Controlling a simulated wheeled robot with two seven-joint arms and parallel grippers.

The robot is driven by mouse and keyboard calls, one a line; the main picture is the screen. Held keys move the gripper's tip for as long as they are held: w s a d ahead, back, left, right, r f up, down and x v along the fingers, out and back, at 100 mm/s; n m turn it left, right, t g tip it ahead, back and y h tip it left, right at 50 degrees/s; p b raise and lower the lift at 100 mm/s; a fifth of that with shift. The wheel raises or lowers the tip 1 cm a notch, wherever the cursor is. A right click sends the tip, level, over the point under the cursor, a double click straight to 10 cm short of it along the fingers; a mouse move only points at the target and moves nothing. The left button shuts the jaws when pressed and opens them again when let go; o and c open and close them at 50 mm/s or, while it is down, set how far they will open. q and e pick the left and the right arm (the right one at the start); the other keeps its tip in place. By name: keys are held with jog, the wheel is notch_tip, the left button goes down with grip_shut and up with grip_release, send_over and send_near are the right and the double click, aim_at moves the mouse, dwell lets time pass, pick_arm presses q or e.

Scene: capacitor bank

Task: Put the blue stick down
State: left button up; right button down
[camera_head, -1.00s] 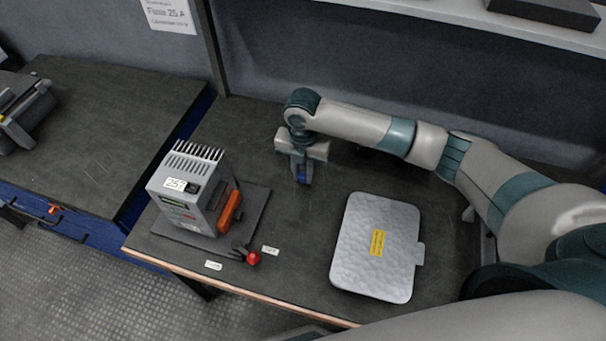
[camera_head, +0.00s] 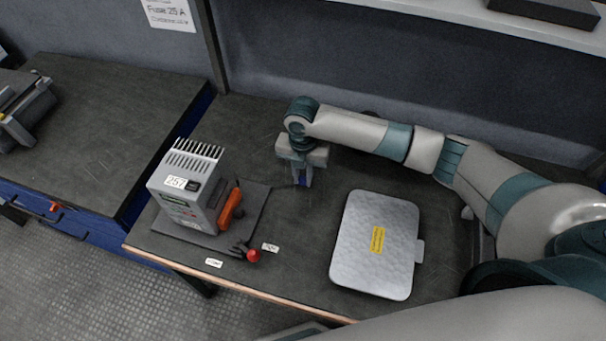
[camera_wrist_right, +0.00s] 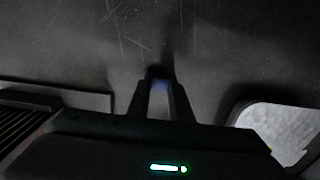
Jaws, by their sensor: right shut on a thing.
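My right gripper (camera_head: 302,184) points down over the dark tabletop (camera_head: 290,235), between the grey device and the metal plate. It is shut on the blue stick (camera_wrist_right: 160,86), of which a small dim blue part shows between the fingertips in the wrist view. In the head view the fingers hide most of the stick. The fingertips are at or close to the tabletop; I cannot tell whether the stick touches it. My left gripper is not in view.
A grey finned device (camera_head: 188,190) with an orange handle (camera_head: 230,208) stands on a dark mat to the left. A red-knobbed part (camera_head: 253,255) lies near the front edge. A pale metal plate (camera_head: 360,270) with a yellow label lies to the right. Bare tabletop surrounds the gripper.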

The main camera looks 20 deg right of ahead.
aim_at(303, 178)
jog(key=c, duration=1.6)
grip_release()
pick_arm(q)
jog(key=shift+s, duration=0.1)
